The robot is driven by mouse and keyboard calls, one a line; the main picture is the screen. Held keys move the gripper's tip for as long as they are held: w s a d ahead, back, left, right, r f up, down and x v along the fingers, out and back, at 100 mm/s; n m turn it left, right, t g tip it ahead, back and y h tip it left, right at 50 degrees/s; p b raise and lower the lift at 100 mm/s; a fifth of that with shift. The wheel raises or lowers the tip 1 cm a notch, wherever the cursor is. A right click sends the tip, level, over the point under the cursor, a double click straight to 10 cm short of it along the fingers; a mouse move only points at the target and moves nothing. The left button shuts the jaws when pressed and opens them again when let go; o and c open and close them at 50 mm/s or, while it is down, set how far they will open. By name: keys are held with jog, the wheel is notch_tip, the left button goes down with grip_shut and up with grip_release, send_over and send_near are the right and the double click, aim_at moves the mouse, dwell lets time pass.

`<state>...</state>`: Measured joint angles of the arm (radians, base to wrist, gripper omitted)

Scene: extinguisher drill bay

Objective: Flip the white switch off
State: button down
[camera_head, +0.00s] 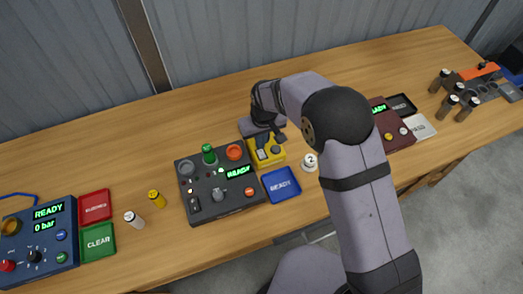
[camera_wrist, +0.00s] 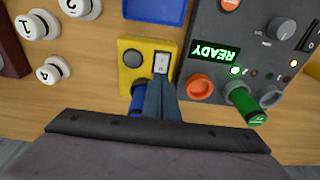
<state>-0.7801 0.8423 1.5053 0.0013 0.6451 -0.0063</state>
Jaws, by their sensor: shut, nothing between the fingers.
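The white rocker switch (camera_wrist: 162,62) sits in a dark plate on the upper right of a small yellow box (camera_wrist: 132,78) in the wrist view. The box also shows in the head view (camera_head: 269,160), partly covered by my gripper (camera_head: 268,133). In the wrist view my gripper (camera_wrist: 162,82) is shut and empty. Its fingertips are at the lower edge of the switch plate, close to the rocker; I cannot tell whether they touch it. A round dark button (camera_wrist: 132,58) and a blue cylindrical part (camera_wrist: 138,97) are left of the fingers.
A dark grey panel (camera_head: 217,203) with a lit READY display and an upright green handle (camera_head: 209,153) stands left of the box. A blue tray (camera_head: 281,185) lies in front. The table behind is clear.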

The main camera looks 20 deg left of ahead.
aim_at(260, 151)
notch_tip(260, 151, up, 4)
jog(key=p, duration=0.2)
jog(key=shift+r+p, duration=0.25)
jog(key=shift+p, duration=0.1)
dwell(0.3)
jog(key=s+d+f+g+h, duration=0.3)
jog(key=s+d, duration=1.1)
jog(key=d, duration=0.2)
jog(key=s+d+r+m+g, duration=0.1)
jog(key=s+d+r+m, duration=0.15)
jog(key=d, duration=0.35)
jog(key=s+d+r+m, duration=0.2)
jog(key=s+d+r, duration=0.15)
jog(key=d, duration=0.35)
jog(key=w+d+r+m+t+y, duration=0.1)
jog(key=w+d+r+m, duration=0.3)
jog(key=d, duration=0.4)
notch_tip(260, 151, up, 2)
jog(key=shift+w+r+t+y, duration=0.1)
jog(key=shift+w+t+y, duration=0.35)
jog(key=shift+t, duration=0.45)
